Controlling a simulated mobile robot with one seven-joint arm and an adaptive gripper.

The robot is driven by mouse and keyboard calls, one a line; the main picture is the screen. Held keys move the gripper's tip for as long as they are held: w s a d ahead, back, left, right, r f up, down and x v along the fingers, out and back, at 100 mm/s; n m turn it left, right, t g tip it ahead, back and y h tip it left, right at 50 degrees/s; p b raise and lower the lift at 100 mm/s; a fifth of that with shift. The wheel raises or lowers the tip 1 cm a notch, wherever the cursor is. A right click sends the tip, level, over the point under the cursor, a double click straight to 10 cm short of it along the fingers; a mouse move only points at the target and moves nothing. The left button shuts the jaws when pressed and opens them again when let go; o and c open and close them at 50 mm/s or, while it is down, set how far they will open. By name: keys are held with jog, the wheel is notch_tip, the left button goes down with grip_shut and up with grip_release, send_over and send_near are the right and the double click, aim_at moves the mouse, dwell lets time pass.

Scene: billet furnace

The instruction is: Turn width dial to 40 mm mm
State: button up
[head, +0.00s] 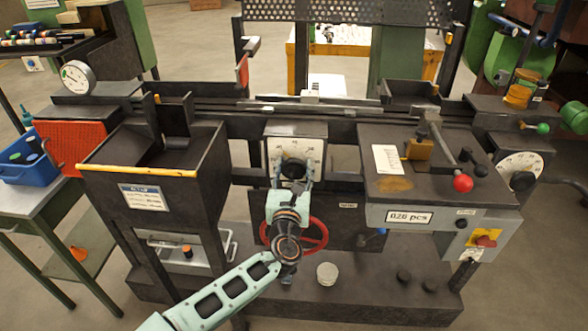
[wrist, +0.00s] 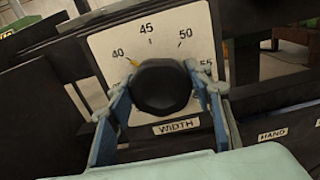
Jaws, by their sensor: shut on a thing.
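The width dial is a black round knob (wrist: 161,88) on a white scale plate (wrist: 190,40) marked 40, 45, 50 and 55, with a WIDTH label below. A yellow pointer (wrist: 133,62) at the knob's upper left points at or very near the 40 mark. My gripper (wrist: 157,80) is shut on the knob, with one finger on its left side and one on its right. In the head view the knob (head: 293,168) and plate (head: 309,144) sit mid-machine, with my gripper (head: 291,178) reaching them from below.
A red handwheel (head: 318,236) is close behind and below my gripper. A dark hopper with a yellow edge (head: 138,170) stands to the left. To the right is a cabinet with a red-knobbed lever (head: 462,183) and a counter display (head: 409,217). A white cup (head: 327,273) stands on the base.

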dwell(0.4)
jog(key=o, duration=1.2)
jog(key=shift+c, duration=0.2)
jog(key=s, duration=0.7)
jog(key=shift+s, duration=0.25)
jog(key=shift+a, duration=0.1)
